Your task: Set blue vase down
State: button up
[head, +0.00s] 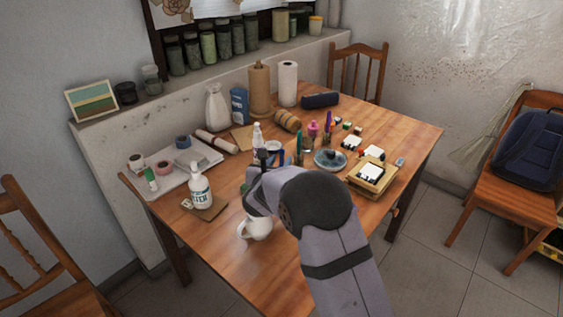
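My arm reaches in from the lower right over the wooden table (215,235). The wrist end of my gripper (262,160) is over the middle of the table; its fingers are mostly hidden by the wrist and arm, so I cannot tell whether they are open or hold anything. A small blue and white vessel (274,153) shows just behind the wrist, partly hidden; I cannot tell whether it is the blue vase or whether my gripper touches it. No other thing is clearly recognizable as a blue vase.
A white mug (256,228) stands below the wrist. A white bottle (200,187) is left of it. A teal dish (329,160) and stacked cards or boxes (371,176) lie to the right. Paper rolls (260,88) stand at the back. The table's front left is fairly clear.

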notch_tip(320, 180, up, 6)
jog(key=shift+r, duration=0.15)
jog(key=shift+w, duration=0.1)
jog(key=shift+d, duration=0.1)
jog(key=s+d+m+g+h+p, duration=0.2)
jog(key=s+d+m+g+p, duration=0.55)
jog(key=s+d+m, duration=0.95)
jog(key=s+a+m+g+y+p, duration=0.3)
jog(key=s+m, duration=0.5)
jog(key=s, duration=0.5)
jog(key=s+a+m+g+y+p, duration=0.3)
jog(key=s+m, duration=0.4)
jog(key=s, duration=0.6)
jog(key=shift+s+a+r+m+p, duration=0.2)
jog(key=shift+a+r+m+p, duration=0.25)
jog(key=shift+a, duration=0.45)
jog(key=shift+f+g, duration=0.1)
jog(key=shift+g, duration=0.15)
